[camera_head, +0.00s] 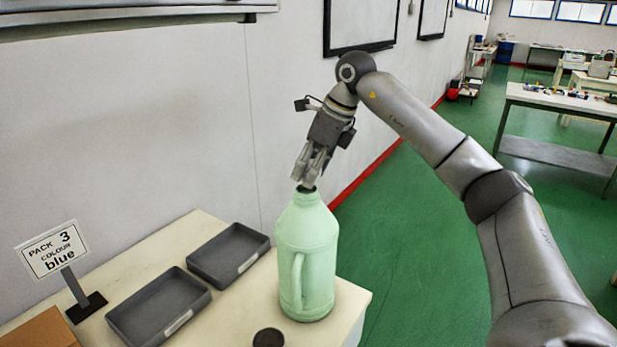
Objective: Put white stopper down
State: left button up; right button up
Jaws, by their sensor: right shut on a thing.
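A pale green jug (307,258) with a moulded handle stands upright near the right edge of the table. My right gripper (307,180) points down just above the jug's neck. It is shut on a small dark piece, apparently a stopper (306,189), at the jug's mouth. The fingers partly hide this piece, and I cannot tell whether it sits in the neck or just above it. I see no clearly white stopper. A dark round disc (268,338) lies on the table in front of the jug. My left gripper is not in view.
Two grey trays (157,334) (197,266) lie left of the jug on the pale table (227,328). A sign (52,251) reading "PACK 3 COLOUR blue" stands beside them, near a brown box (40,329). A wall is behind; a little bare tabletop shows around the disc.

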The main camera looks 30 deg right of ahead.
jog(key=shift+w+f, duration=0.3)
jog(key=shift+s+p+x, duration=0.2)
jog(key=shift+p+x, duration=0.4)
jog(key=shift+x, duration=0.45)
jog(key=shift+d+f, duration=0.15)
jog(key=shift+f, duration=0.4)
jog(key=shift+f, duration=0.25)
jog(key=o, duration=0.9)
jog(key=shift+c, duration=0.2)
